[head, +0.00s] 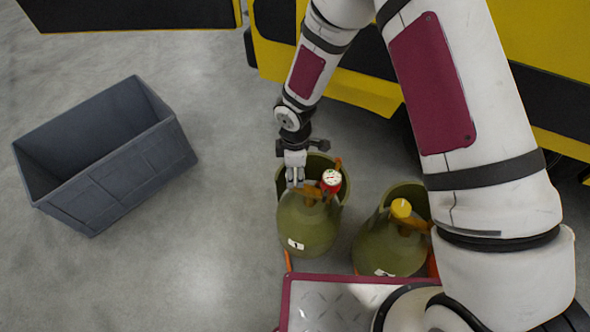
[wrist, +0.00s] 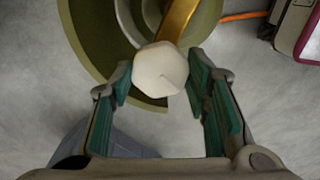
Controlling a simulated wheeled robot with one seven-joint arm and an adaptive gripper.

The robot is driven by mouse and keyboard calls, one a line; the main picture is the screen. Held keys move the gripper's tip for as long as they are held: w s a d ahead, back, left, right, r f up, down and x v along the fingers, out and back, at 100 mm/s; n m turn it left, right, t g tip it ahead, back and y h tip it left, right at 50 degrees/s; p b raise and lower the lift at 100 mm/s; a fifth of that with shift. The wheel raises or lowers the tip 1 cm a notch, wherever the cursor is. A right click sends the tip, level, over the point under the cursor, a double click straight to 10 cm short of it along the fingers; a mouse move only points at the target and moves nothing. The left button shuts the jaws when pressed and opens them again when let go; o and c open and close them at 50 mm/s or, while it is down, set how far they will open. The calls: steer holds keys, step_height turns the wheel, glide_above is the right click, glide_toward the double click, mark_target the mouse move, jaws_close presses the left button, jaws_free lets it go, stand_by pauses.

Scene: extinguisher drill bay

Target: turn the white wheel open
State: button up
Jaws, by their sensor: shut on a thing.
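The white wheel (wrist: 160,69) sits at the top of an olive-green cylinder (head: 306,228), and it fills the space between my fingertips in the wrist view. My gripper (wrist: 159,80) is shut on the wheel, with a teal pad on either side. In the head view my gripper (head: 295,176) reaches down to the top left of the cylinder and hides most of the wheel. A gauge (head: 331,180) with a red rim and white face stands to the right of my gripper. A brass-coloured bar (wrist: 178,20) runs from the wheel in the wrist view.
A second olive-green cylinder (head: 388,250) with a yellow wheel (head: 401,208) stands close on the right. A grey open bin (head: 120,190) is on the floor at left, seemingly empty. Yellow and black machinery (head: 355,92) stands behind. Floor between bin and cylinders is clear.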

mark_target(295, 174)
steer(key=shift+n, duration=0.4)
steer(key=o, duration=1.2)
step_height(295, 174, up, 12)
stand_by(0.4)
